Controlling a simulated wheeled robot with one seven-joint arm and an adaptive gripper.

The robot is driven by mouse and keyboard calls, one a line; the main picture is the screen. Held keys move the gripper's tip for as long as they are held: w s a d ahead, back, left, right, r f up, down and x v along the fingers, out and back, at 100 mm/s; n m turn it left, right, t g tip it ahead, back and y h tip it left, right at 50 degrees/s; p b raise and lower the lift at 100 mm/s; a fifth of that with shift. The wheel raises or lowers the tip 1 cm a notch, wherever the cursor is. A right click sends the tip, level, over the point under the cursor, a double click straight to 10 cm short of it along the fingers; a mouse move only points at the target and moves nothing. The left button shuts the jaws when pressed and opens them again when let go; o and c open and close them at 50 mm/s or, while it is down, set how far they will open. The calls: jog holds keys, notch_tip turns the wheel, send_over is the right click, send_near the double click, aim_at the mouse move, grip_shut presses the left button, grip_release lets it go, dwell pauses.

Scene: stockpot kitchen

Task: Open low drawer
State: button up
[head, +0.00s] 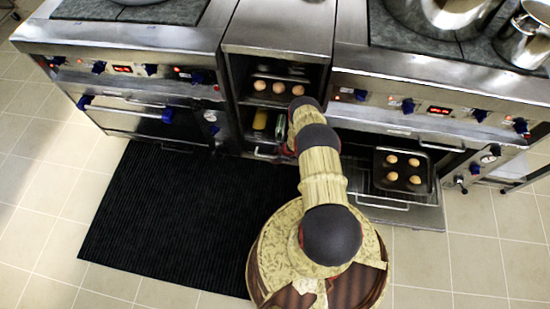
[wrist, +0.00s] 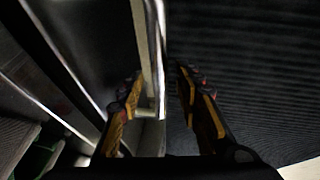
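A light metal bar handle (wrist: 146,50) runs down the middle of the wrist view, with a short bracket at its lower end. My gripper (wrist: 159,76) is open, with one finger on each side of this bar. The left finger is on the side of the metal front, the right finger on the side of the dark mat. I cannot tell whether either finger touches the bar. In the head view, my arm reaches to the low part of the narrow middle unit (head: 280,32) and hides the gripper. How far the low drawer is open cannot be told.
The middle unit holds round brown items (head: 279,87) above and a yellow item (head: 260,120) below. At right, an oven door stands open below a tray (head: 378,178) of buns. The left oven (head: 130,107) is shut. A black mat (head: 165,225) covers the floor at left.

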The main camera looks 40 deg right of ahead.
jog(key=shift+c, duration=0.8)
jog(key=c, duration=0.7)
grip_shut()
